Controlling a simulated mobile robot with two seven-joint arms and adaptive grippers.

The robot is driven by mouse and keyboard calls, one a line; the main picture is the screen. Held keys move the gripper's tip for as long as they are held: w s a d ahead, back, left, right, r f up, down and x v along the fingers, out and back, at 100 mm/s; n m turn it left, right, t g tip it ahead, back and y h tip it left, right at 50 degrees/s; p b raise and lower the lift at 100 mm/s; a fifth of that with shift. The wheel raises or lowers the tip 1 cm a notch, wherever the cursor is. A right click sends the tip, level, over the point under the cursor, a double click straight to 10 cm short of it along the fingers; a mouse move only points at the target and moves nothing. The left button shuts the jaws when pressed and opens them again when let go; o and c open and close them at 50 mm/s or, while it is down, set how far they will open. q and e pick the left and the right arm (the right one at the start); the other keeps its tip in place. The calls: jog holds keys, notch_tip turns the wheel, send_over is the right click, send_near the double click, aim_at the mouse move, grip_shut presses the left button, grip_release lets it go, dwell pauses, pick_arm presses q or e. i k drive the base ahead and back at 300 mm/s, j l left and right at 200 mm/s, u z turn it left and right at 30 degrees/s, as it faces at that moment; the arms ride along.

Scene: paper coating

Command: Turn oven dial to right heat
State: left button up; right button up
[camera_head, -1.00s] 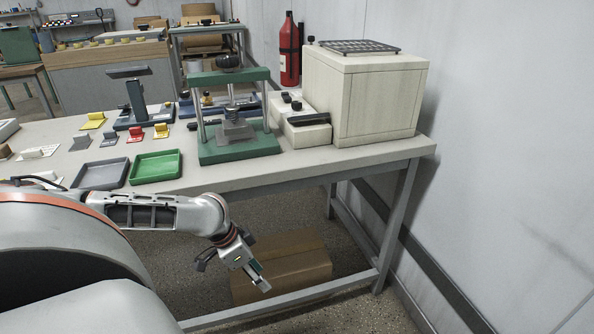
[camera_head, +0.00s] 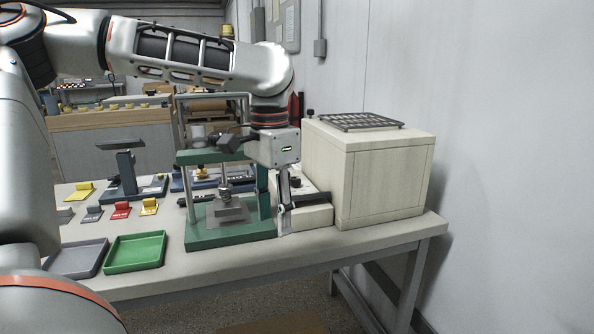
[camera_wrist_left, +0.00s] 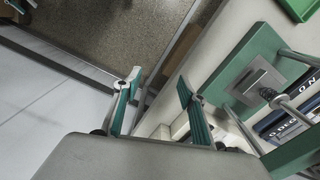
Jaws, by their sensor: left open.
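The oven looks to be the cream box (camera_head: 385,180) at the right end of the table. A small black knob (camera_head: 310,113) shows at its back left top edge; I cannot tell if it is the dial, and no heat marks can be read. My left gripper (camera_head: 284,222) points down between the green press and the low cream unit (camera_head: 313,215), left of the oven. In the left wrist view its two fingers (camera_wrist_left: 157,88) are apart with nothing between them. My right gripper is not in view.
A dark rack (camera_head: 360,121) lies on the oven. The green press (camera_head: 230,230) stands close left of the gripper. A green tray (camera_head: 135,252) and a grey tray (camera_head: 76,260) lie at the front left. The wall is close on the right.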

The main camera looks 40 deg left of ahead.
aim_at(295, 181)
jog(key=i+j, duration=0.45)
jog(key=j, duration=0.15)
jog(key=i+j, duration=0.5)
